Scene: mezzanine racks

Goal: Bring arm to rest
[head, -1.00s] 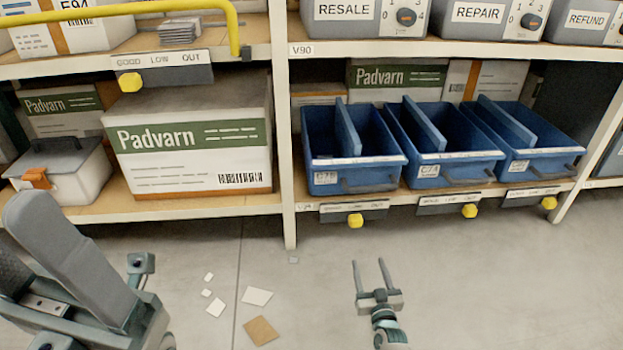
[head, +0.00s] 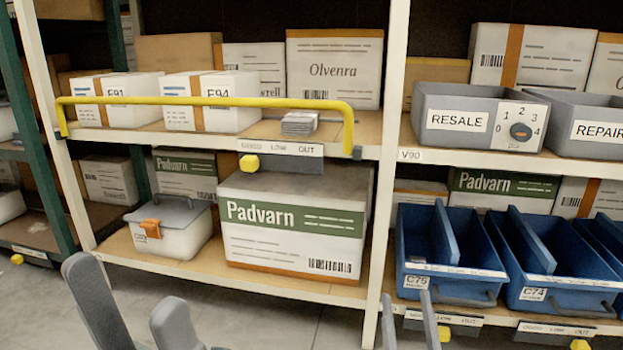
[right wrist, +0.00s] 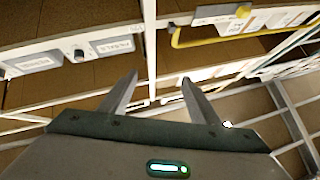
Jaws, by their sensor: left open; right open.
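My left gripper (head: 120,284) shows at the lower left of the head view as two thick grey fingers set apart, with nothing between them. It is in front of the lower shelf. My right gripper (head: 409,298) is at the bottom of the head view, with two thin upright fingers in front of the rack. In the right wrist view my right gripper (right wrist: 158,80) is open and empty, with the rack beyond it. My arms are mostly below the head picture.
A rack upright (head: 385,200) stands between two bays. The left bay holds a Padvarn box (head: 290,235), a grey lidded case (head: 172,228) and a yellow bar (head: 205,101). Blue bins (head: 450,285) stand at the right. Some grey floor (head: 290,320) is clear below.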

